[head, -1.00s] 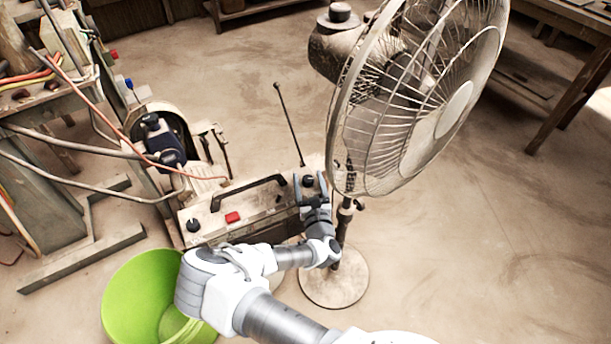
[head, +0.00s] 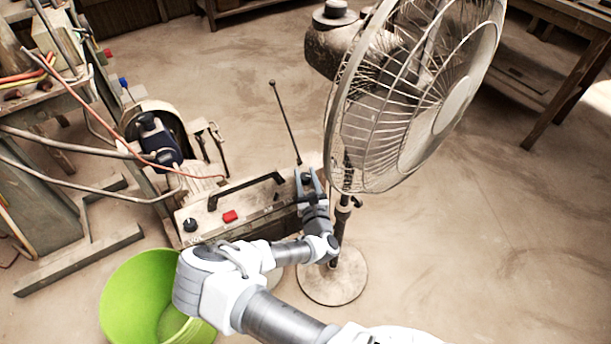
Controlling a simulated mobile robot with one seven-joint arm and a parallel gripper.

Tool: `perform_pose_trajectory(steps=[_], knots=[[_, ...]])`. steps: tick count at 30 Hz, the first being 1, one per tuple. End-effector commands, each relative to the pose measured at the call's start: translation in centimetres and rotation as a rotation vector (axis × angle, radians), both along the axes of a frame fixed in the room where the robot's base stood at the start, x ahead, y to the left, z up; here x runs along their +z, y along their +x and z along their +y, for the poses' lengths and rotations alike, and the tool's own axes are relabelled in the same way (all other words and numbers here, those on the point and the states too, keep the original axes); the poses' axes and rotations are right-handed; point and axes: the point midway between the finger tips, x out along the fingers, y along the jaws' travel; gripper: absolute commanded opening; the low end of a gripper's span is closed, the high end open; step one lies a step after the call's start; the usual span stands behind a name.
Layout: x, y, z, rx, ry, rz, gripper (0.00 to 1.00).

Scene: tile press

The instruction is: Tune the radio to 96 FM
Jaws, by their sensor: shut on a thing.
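The radio (head: 254,210) is a worn, dusty beige box with a dark carrying handle (head: 240,186), a red button (head: 230,216) and a thin upright antenna (head: 287,126). A black knob (head: 190,225) sits at its left end. A second dark knob (head: 306,178) sits at its right end. My gripper (head: 307,174) is at this right knob, with one finger on each side, shut on it. The fingers partly cover the knob. No dial reading or station number can be made out.
A standing fan (head: 440,112) is close on the right of the radio and my gripper, its round base (head: 334,282) on the floor. A green tub (head: 130,290) stands in front at left. Machinery and cables crowd the left. Floor at right is clear.

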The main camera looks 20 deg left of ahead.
Motion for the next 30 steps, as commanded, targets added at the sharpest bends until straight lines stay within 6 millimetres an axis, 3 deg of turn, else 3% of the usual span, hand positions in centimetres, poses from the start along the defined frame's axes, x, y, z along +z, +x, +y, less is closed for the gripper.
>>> perform_pose_trajectory(steps=[23,24,29,30], knots=[[0.03,0.02,0.01,0.133,0.0,-0.001,0.0],[0.02,0.02,0.0,0.133,0.0,-0.001,0.43],[0.02,0.02,0.01,0.133,0.0,-0.001,0.72],[0.02,0.02,0.01,0.133,0.0,0.0,0.72]])
